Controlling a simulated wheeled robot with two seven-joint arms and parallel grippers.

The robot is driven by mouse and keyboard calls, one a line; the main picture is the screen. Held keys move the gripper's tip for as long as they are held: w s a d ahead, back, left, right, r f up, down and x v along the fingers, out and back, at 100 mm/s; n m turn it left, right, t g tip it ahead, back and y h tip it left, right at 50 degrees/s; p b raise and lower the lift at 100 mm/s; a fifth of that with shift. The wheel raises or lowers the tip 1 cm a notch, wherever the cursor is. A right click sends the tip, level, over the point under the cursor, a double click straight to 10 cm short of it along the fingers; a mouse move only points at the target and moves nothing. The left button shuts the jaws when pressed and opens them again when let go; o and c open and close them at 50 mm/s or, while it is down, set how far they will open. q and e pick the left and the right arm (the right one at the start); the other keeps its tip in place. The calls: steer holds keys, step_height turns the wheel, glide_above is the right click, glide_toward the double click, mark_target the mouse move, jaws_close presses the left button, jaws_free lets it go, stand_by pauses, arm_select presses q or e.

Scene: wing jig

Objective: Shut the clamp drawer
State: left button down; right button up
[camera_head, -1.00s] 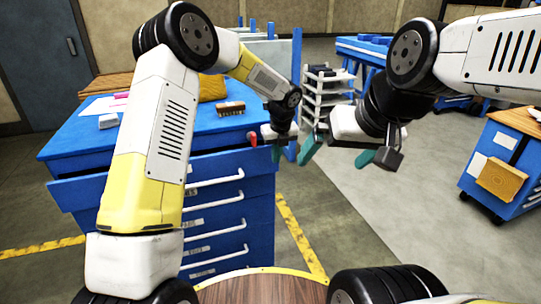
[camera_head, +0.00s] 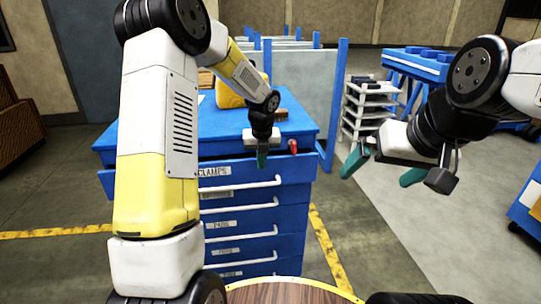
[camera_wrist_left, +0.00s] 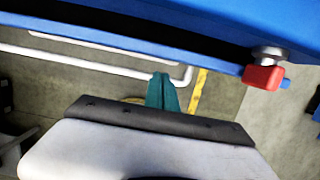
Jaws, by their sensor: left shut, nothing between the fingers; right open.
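The clamp drawer (camera_head: 240,174), labelled CLAMPS, is the top drawer of the blue cabinet (camera_head: 225,122). It stands partly out, with a dark gap between its front and the cabinet top. Its white handle (camera_wrist_left: 85,63) shows in the left wrist view. My left gripper (camera_head: 262,158) is shut and empty, teal fingers pointing down at the drawer front. In the left wrist view its fingertips (camera_wrist_left: 162,90) overlap the handle; I cannot tell whether they touch. A red knob (camera_head: 293,146) is just right of the gripper. My right gripper (camera_head: 378,168) is open and empty, right of the cabinet.
A yellow object (camera_head: 230,93) and a brown block (camera_head: 281,114) are on the cabinet top. A white rack (camera_head: 368,108) stands behind at the right, near a blue table (camera_head: 415,64). Another blue cabinet (camera_head: 528,208) is at the right edge. Floor between is clear.

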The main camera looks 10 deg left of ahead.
mark_target(261, 175)
arm_select(q)
steer(key=x, duration=0.6)
steer(key=shift+w+f, duration=0.15)
steer(key=shift+f, duration=0.2)
